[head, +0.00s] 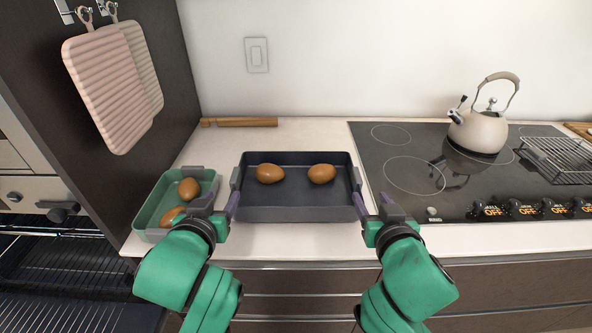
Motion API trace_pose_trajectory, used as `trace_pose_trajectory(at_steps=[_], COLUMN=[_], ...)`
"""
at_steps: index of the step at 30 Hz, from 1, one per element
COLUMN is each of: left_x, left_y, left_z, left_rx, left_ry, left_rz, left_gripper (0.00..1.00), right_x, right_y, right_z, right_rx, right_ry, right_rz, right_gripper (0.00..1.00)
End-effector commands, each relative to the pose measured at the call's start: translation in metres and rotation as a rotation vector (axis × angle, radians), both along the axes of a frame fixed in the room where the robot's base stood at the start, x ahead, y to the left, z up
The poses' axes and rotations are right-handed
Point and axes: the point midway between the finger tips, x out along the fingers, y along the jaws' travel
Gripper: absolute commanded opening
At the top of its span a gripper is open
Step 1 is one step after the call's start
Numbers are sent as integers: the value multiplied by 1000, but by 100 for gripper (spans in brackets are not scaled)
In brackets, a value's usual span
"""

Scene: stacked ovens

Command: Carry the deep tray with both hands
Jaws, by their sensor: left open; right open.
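A dark blue-grey deep tray (297,206) sits on the white counter with two brown eggs in it, one at the left (270,173) and one at the right (321,174). My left gripper (229,203) is open at the tray's left side, close to the left handle. My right gripper (366,204) is open at the tray's right side, close to the right handle. I cannot tell whether the fingers touch the tray. The tray looks level and rests on the counter.
A green tray (152,213) with two brown eggs stands left of the deep tray, partly behind my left arm. A black cooktop (410,190) with a kettle (478,132) and wire rack (557,158) lies right. A rolling pin (240,122) lies behind. An open oven (50,262) is lower left.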

Motion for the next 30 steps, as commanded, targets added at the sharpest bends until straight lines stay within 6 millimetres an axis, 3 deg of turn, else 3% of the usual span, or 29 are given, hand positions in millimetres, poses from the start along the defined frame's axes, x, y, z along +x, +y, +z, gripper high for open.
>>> trace_pose_trajectory(at_steps=[9,13,30], left_x=[1,10,113], left_y=[0,0,1], left_z=[0,-3,-43], left_rx=[0,1,1], left_ry=[-1,0,1], left_rz=[0,1,2], left_gripper=[56,56,56], right_x=[0,10,114], right_y=[0,1,0], right_z=[0,-3,-36], right_rx=[0,-2,0], right_ry=[-1,-2,-1], right_rz=[1,2,0], right_gripper=[56,56,56])
